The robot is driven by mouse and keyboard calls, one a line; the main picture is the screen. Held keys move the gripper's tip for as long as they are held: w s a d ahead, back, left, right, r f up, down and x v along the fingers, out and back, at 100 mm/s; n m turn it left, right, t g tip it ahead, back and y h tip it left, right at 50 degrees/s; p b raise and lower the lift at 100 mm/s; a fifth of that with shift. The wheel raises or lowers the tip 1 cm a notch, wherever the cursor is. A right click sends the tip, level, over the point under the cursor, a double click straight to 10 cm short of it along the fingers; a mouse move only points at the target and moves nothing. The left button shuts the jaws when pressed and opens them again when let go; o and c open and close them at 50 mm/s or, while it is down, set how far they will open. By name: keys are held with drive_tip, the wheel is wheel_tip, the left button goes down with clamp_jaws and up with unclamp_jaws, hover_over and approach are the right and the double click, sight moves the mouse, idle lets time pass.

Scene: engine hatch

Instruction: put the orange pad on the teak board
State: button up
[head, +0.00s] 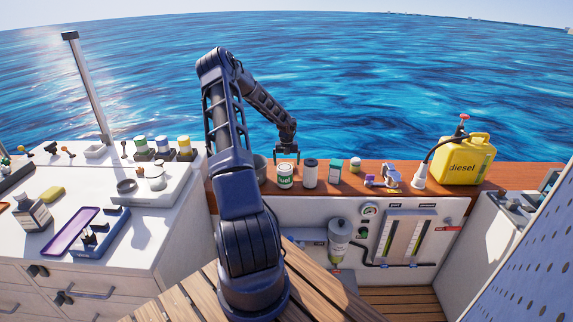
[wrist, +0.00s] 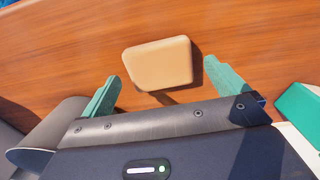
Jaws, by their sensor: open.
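A pale orange, rounded four-sided pad (wrist: 158,64) lies flat on a reddish-brown wooden surface (wrist: 60,50) in the wrist view. My gripper (wrist: 162,72) is open, with one green finger on each side of the pad and visible gaps between. In the head view my gripper (head: 287,157) hangs over the wooden ledge (head: 340,178) behind the white cans. The pad cannot be made out there. I cannot tell whether this wooden ledge is the teak board.
A green-labelled can (head: 285,176), a dark-topped can (head: 310,174) and a small carton (head: 335,171) stand close to my gripper. A yellow diesel can (head: 464,160) stands at the right.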

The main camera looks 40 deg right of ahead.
wheel_tip(320, 180, up, 11)
drive_tip(key=a+r+n+t+y, duration=0.1)
drive_tip(key=a+r+n, duration=0.65)
drive_tip(key=a, duration=0.45)
drive_tip(key=s+a+r+n+t, duration=0.1)
drive_tip(key=a+r+n, duration=0.7)
drive_tip(key=a, duration=0.4)
drive_tip(key=a+r+n+y, duration=0.1)
drive_tip(key=a+r+n, duration=0.7)
drive_tip(key=a, duration=0.4)
drive_tip(key=s+a+r+n+t, duration=0.1)
drive_tip(key=s+a+r+n, duration=0.35)
drive_tip(key=a, duration=0.25)
drive_tip(key=s+a+r+n, duration=0.3)
drive_tip(key=s+a+n, duration=0.2)
drive_tip(key=a, duration=0.1)
drive_tip(key=s+a+n+t+h, duration=0.1)
drive_tip(key=s+a+n+h, duration=0.1)
drive_tip(key=s+a+n, duration=0.7)
drive_tip(key=s+n, duration=0.2)
drive_tip(key=s, duration=0.2)
drive_tip(key=shift+s+t, duration=0.25)
drive_tip(key=shift+t, duration=0.05)
